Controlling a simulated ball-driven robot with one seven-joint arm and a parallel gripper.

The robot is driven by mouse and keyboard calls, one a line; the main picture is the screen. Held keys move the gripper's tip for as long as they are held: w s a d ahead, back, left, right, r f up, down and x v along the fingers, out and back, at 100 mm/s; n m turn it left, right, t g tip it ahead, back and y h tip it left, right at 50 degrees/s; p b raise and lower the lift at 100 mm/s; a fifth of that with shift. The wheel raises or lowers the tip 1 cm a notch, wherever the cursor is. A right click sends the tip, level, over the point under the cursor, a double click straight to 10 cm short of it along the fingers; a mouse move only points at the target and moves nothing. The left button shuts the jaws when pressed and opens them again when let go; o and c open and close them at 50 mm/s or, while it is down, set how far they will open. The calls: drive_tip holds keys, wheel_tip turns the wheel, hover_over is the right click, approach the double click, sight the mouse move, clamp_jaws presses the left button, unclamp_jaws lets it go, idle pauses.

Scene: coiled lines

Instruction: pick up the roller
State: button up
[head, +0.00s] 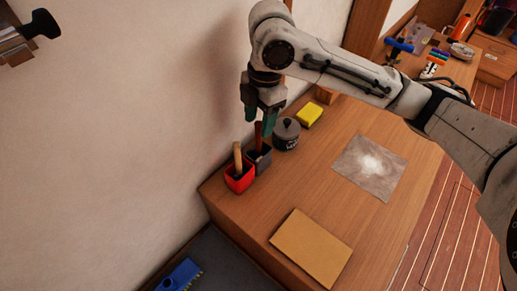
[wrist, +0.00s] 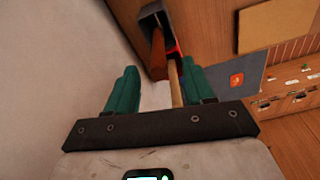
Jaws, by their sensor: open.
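No roller can be told for certain. Two upright handles stand in small square holders by the wall: a pale wooden handle (head: 238,157) in a red holder (head: 240,181), and a red-brown handle (head: 258,136) in a dark grey holder (head: 262,158). Their lower ends are hidden. My gripper (head: 260,118) points down, open and empty, near the top of the red-brown handle. In the wrist view my green fingers (wrist: 160,88) stand apart; the pale handle (wrist: 175,85) shows close to the right finger and the red-brown handle (wrist: 158,52) lies beyond the gap. Contact cannot be told.
A grey lidded pot (head: 286,134) stands close right of the holders, with a yellow sponge (head: 309,115) behind. A grey sheet (head: 370,166) and a tan board (head: 311,247) lie on the wooden top. The wall is close left. A blue-handled tool (head: 399,46) lies on the far counter.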

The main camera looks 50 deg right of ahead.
sight(258, 134)
drive_tip(key=shift+w+a+f+p, duration=0.1)
drive_tip(key=shift+f+p, duration=0.15)
drive_tip(key=shift+f, duration=1.1)
drive_tip(key=shift+a+f+p, duration=0.1)
drive_tip(key=shift+f+p, duration=0.15)
drive_tip(key=shift+f, duration=1.1)
drive_tip(key=shift+c, duration=0.3)
clamp_jaws()
